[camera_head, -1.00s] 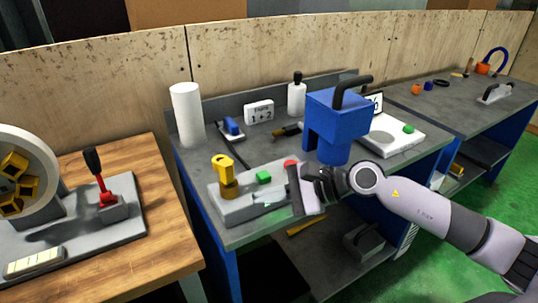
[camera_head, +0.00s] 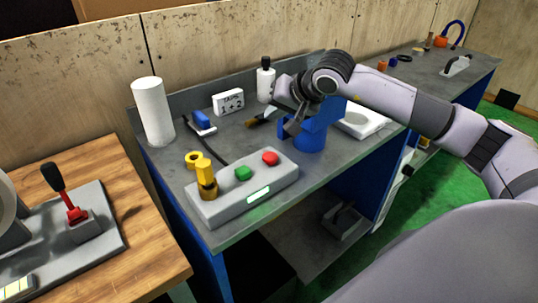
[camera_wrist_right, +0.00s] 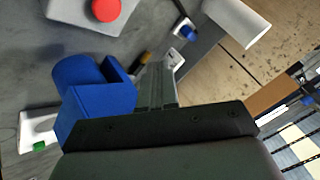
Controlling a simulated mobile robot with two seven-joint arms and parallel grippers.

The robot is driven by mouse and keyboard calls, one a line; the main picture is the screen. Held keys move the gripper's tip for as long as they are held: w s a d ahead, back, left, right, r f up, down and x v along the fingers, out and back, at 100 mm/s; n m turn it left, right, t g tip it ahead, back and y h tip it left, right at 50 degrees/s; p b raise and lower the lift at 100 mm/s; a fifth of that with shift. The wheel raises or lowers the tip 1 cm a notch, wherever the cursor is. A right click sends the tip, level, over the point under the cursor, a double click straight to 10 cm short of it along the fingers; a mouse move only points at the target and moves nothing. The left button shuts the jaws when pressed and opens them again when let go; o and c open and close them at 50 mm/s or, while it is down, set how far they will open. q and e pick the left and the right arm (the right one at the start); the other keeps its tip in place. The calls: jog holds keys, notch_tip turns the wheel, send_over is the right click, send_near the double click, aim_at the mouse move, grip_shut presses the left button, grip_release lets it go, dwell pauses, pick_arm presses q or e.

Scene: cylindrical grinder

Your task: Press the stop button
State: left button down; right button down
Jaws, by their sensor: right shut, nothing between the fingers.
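The control box (camera_head: 225,205) is a grey slab on the grey bench. It carries a yellow knob (camera_head: 206,178), a green button (camera_head: 243,173), a red button (camera_head: 270,158) and a small lit display (camera_head: 258,194) on its front. The red button also shows at the top of the right wrist view (camera_wrist_right: 106,9). My right gripper (camera_head: 290,130) is shut and empty, above and behind the red button and apart from it, in front of the blue machine. Its closed fingers show in the right wrist view (camera_wrist_right: 157,85). My left gripper is not in view.
The blue machine (camera_head: 310,138) stands close beside my right gripper. A white roll (camera_head: 152,110), a label block (camera_head: 228,102) and a white bottle (camera_head: 265,82) stand at the back.

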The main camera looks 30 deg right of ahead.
jog(key=shift+f, duration=0.1)
jog(key=b, duration=0.5)
send_over(274, 157)
notch_tip(274, 157, down, 8)
jog(key=shift+r, duration=0.15)
jog(key=shift+f+b, duration=0.45)
jog(key=shift+f, duration=0.05)
dwell(1.3)
jog(key=shift+f+b, duration=0.4)
jog(key=shift+b, duration=0.15)
jog(key=shift+f+b, duration=0.6)
dwell(0.6)
jog(key=shift+r, duration=0.1)
jog(key=shift+r+p, duration=0.55)
jog(key=shift+r, duration=0.35)
